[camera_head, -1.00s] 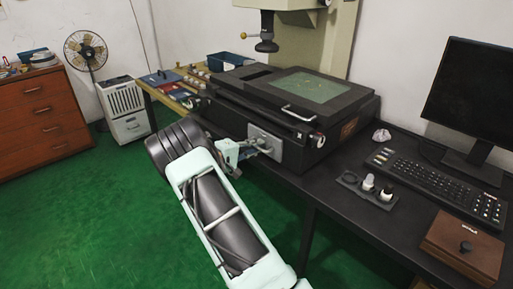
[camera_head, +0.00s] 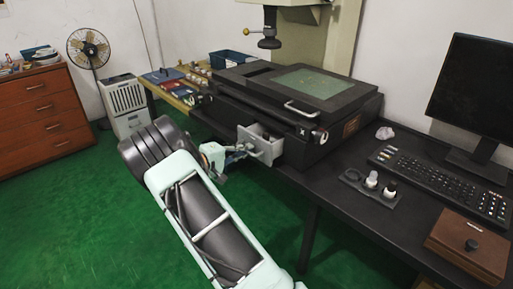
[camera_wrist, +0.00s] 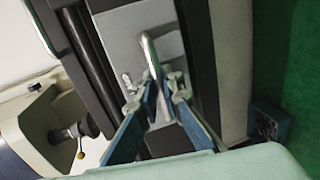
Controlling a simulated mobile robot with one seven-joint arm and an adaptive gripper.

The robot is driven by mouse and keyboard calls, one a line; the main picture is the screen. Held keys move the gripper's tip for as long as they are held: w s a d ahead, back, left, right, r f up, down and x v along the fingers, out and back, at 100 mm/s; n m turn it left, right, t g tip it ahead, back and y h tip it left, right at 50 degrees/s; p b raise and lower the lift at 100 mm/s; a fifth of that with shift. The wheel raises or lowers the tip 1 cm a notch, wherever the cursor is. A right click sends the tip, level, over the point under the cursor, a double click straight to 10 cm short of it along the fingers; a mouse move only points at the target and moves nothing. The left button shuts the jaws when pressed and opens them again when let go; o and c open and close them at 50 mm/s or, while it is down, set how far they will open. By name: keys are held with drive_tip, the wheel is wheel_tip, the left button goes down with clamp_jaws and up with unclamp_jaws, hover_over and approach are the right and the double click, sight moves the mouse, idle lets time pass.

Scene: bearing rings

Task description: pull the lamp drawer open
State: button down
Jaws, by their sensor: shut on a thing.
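The lamp drawer (camera_head: 245,138) is a small light-grey drawer in the front of the black machine base (camera_head: 300,110). It stands partly out of the base, and its open top shows in the head view. Its face (camera_wrist: 120,35) fills the upper middle of the wrist view. A bar-shaped metal handle (camera_wrist: 149,52) runs across the face. My gripper (camera_wrist: 157,88) has its blue-padded fingers on either side of the handle and is shut on it. In the head view, my gripper (camera_head: 246,151) is at the drawer front, and its fingertips are small and partly hidden there.
A black table (camera_head: 330,185) carries the machine, a keyboard (camera_head: 440,180), a monitor (camera_head: 475,90) and a brown box (camera_head: 468,245). A fan (camera_head: 88,48) and wooden cabinet (camera_head: 40,110) stand back left. Green floor (camera_head: 60,220) at left is clear.

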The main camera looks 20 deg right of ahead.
drive_tip(key=v, duration=0.2)
drive_tip(key=f+v, duration=0.1)
drive_tip(key=v, duration=0.2)
drive_tip(key=shift+s+a+b, duration=0.15)
drive_tip(key=shift+a+b, duration=0.15)
drive_tip(key=shift+a, duration=0.1)
drive_tip(key=c, duration=2.3)
unclamp_jaws()
drive_tip(key=shift+c, duration=0.2)
drive_tip(key=v, duration=1.2)
